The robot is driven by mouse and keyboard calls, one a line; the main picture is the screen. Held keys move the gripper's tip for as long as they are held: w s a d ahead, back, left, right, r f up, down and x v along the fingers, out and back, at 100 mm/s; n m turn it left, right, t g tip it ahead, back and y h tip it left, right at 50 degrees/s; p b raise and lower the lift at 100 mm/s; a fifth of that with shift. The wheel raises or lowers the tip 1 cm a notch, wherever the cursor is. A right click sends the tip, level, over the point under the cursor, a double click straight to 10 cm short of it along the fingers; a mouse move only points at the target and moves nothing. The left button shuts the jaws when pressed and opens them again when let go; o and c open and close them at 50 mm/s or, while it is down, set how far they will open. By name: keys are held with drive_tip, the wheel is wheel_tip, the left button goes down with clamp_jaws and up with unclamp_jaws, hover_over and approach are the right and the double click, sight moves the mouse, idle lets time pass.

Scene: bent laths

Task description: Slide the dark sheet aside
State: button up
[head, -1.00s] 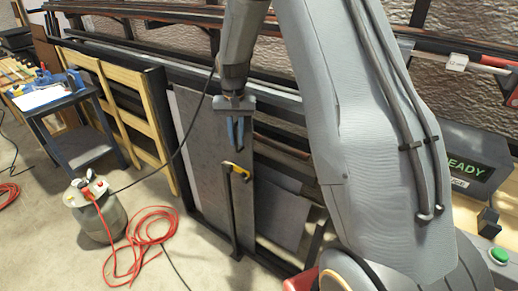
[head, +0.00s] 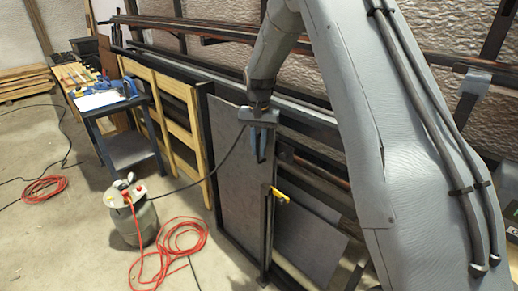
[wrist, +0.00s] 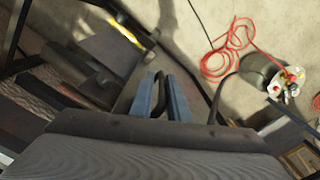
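The dark sheet (head: 228,165) is a tall grey-black panel standing upright in a metal rack. My gripper (head: 258,158) is at its upper right part, with blue fingers pointing down. In the wrist view, the fingers (wrist: 160,98) stand close on both sides of a dark upright piece, which seems to belong to the sheet. The exact contact is hard to see. A lighter grey sheet (head: 312,245) shows to the right, behind a dark post with a yellow handle (head: 279,195).
A wooden frame (head: 172,110) leans left of the sheet. A blue work table (head: 130,148) is farther left. Dark rails run behind.

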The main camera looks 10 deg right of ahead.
sight(259, 136)
drive_tip(key=shift+o, duration=1.4)
drive_tip(key=shift+w+d, duration=0.25)
drive_tip(key=shift+d, duration=0.05)
drive_tip(key=shift+s+a, duration=0.1)
drive_tip(key=shift+a, duration=0.15)
drive_tip(key=shift+r, duration=0.15)
wheel_tip(259, 136, up, 8)
drive_tip(key=shift+f+b, duration=0.2)
drive_tip(key=shift+b, duration=0.5)
drive_tip(key=shift+d, duration=0.1)
